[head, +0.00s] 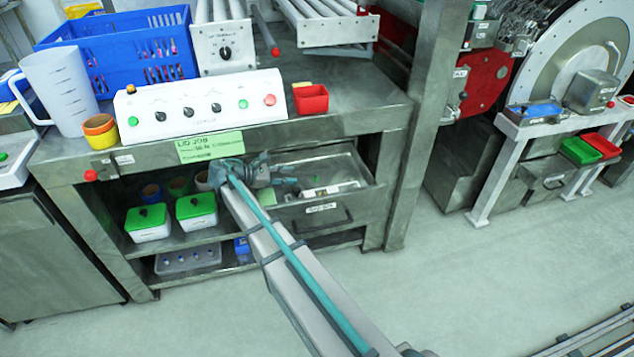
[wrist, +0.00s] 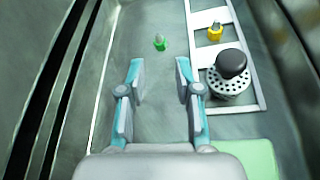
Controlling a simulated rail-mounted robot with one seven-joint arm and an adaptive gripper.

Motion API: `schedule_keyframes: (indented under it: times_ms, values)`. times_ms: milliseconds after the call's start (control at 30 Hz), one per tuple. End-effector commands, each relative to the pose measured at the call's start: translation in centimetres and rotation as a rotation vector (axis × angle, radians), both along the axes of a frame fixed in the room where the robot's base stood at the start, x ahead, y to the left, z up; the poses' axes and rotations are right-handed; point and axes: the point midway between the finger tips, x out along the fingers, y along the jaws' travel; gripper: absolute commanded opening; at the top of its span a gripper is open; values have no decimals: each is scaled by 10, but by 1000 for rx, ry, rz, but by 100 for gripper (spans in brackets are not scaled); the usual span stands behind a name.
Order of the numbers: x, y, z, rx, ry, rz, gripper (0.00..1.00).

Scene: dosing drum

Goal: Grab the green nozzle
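The green nozzle (wrist: 160,42) is small and stands on the metal floor of the open drawer in the wrist view. My gripper (wrist: 157,75) is open, its two teal fingers apart with nothing between them. The nozzle lies beyond the fingertips, roughly in line with the gap between them.
To the right in the wrist view, a white rack (wrist: 254,98) holds a yellow nozzle (wrist: 215,32) and a perforated round part with a black knob (wrist: 231,65). The drawer walls enclose this space. The bench top (head: 352,98) overhangs behind the drawer.

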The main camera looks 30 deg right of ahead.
Motion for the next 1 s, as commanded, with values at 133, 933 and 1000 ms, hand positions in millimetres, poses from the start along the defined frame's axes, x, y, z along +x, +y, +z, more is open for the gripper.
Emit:
schedule_keyframes:
  times_ms: [133, 933, 1000]
  values:
    - [-2, -21, -8, 0, 1, -2, 34]
    - [-5, -92, -33, 0, 0, 1, 34]
    - [-5, -92, -33, 0, 0, 1, 34]
